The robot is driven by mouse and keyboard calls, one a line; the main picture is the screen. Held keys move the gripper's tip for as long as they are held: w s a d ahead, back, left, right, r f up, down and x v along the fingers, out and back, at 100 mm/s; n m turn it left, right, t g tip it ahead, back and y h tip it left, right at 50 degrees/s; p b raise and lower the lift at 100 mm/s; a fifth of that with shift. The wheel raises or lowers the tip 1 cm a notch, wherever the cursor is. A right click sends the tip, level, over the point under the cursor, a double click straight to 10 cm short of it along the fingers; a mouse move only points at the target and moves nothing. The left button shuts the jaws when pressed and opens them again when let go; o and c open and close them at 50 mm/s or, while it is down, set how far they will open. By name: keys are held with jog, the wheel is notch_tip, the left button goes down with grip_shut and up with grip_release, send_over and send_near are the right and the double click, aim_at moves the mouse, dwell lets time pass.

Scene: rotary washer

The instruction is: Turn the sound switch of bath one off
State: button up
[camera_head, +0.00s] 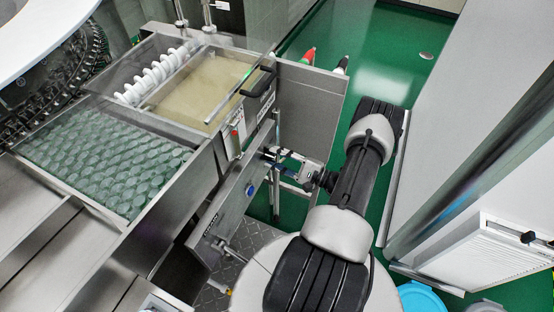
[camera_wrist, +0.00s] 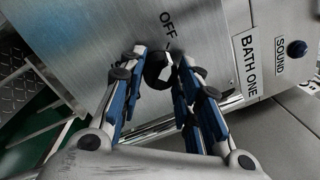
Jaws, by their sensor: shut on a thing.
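The sound switch is a small black knob (camera_wrist: 157,72) on a brushed steel panel, below the printed word OFF (camera_wrist: 168,23) in the wrist view. My gripper (camera_wrist: 161,68) has its blue-padded fingers closed on the knob, one on each side. Which way the knob points is hard to tell. The labels BATH ONE (camera_wrist: 250,62) and SOUND (camera_wrist: 280,56) stand to the right on the same panel. In the head view my gripper (camera_head: 273,154) reaches the steel front panel (camera_head: 228,205) from the right, and the knob is hidden there.
A blue button (camera_wrist: 296,49) sits beside the SOUND label; a blue button also shows in the head view (camera_head: 250,190). Behind the panel are a bath with green discs (camera_head: 105,160) and a beige bath (camera_head: 205,85) with a black handle (camera_head: 262,82). Green floor (camera_head: 375,60) lies open beyond.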

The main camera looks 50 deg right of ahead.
jog(key=shift+n, duration=0.6)
jog(key=o, duration=1.1)
jog(key=shift+s, duration=0.1)
jog(key=v, duration=1.2)
jog(key=shift+r, duration=0.1)
